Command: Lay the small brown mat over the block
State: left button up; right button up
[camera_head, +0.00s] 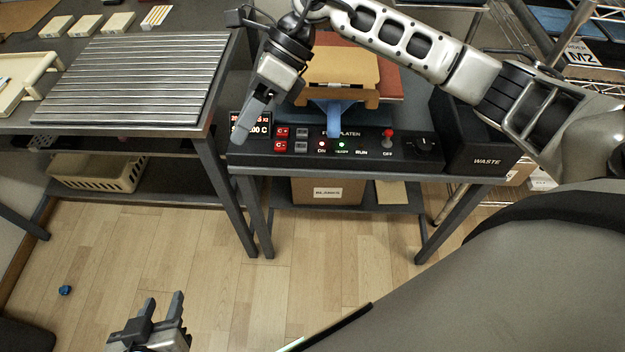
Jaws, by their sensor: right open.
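A tan-brown piece (342,68) with a darker front edge lies over the press (405,150) at the back centre. I take it for the mat, but cannot tell for certain. The block is not clearly seen and may be hidden under it. A blue part (334,117) shows below its front edge. My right gripper (258,108) points down just left of the tan piece, above the left end of the press panel. It is open, with nothing seen in it. My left gripper (163,302) is low over the floor at the bottom left, fingers apart and empty.
A slatted table (140,75) stands left of the press, with several cream blocks (115,24) behind the slats. A reddish-brown board (388,75) lies behind the tan piece. A black waste bin (487,155) stands at the right. The floor in front is mostly clear.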

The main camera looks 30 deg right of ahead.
jog(key=s+a+r+m+t+y, duration=0.2)
jog(key=a+m+t+y, duration=0.1)
jog(key=a+m+y, duration=0.3)
jog(key=s+a+r+m+t+y, duration=0.1)
jog(key=a+r+m+t+y, duration=0.25)
jog(key=m+y, duration=0.3)
jog(key=s+d+f+m+t+h, duration=0.1)
jog(key=d+f+m+t+h, duration=0.6)
jog(key=m, duration=0.7)
jog(key=s+d+f+m+t+h, duration=0.1)
jog(key=d+f+m+t+h, duration=0.25)
jog(key=f+m+h, duration=0.9)
jog(key=s+d+f+m+g+y, duration=0.1)
jog(key=s+f+m+g, duration=0.3)
jog(key=s, duration=0.4)
jog(key=d+f+m, duration=0.1)
jog(key=m, duration=0.1)
jog(key=shift+s+d+f+m+g, duration=0.25)
jog(key=shift+d+m+g, duration=0.05)
jog(key=shift+d, duration=0.05)
